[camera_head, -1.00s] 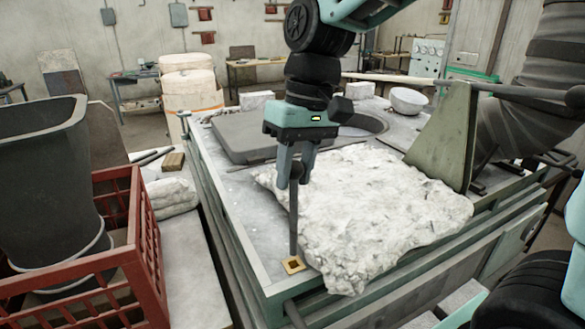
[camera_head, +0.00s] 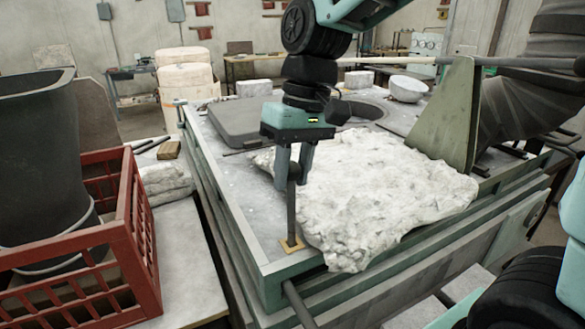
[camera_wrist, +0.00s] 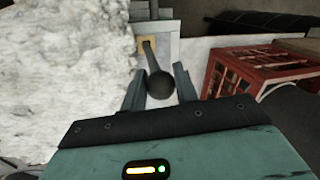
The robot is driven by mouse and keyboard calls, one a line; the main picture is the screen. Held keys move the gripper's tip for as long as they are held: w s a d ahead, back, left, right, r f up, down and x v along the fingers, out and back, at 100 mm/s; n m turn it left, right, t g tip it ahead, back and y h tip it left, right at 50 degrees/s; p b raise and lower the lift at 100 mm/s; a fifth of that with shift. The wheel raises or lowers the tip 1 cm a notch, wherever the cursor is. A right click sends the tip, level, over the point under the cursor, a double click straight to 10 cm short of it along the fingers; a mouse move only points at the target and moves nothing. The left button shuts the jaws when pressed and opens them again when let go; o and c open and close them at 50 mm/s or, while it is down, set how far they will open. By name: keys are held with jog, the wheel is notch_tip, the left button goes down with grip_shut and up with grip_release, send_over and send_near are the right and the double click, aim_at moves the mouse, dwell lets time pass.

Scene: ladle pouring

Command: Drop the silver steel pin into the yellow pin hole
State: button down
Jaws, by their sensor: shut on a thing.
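The steel pin (camera_head: 291,212), a dark grey rod with a rounded top end, stands nearly upright in my gripper (camera_head: 292,180). The gripper is shut on its upper part. The pin's lower end meets the yellow pin hole plate (camera_head: 291,246), a small square at the near corner of the table. The hole's opening is hidden behind the pin, so I cannot tell how deep the tip is. In the wrist view the pin's round head (camera_wrist: 160,84) shows between the fingers, and its shaft runs to the yellow plate (camera_wrist: 147,42).
A large rough white slab (camera_head: 375,200) lies close to the right of the pin. A red crate (camera_head: 140,235) with a dark bucket (camera_head: 40,160) stands at the left. A flat grey plate (camera_head: 240,128) lies behind my gripper.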

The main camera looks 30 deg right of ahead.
jog(key=shift+f+b, duration=2.1)
jog(key=shift+f, duration=1.2)
jog(key=c, duration=1)
grip_release()
jog(key=d+r+b, duration=0.1)
jog(key=d+r, duration=0.2)
jog(key=r, duration=1.4)
jog(key=shift+w+d, duration=0.15)
jog(key=shift+w, duration=0.2)
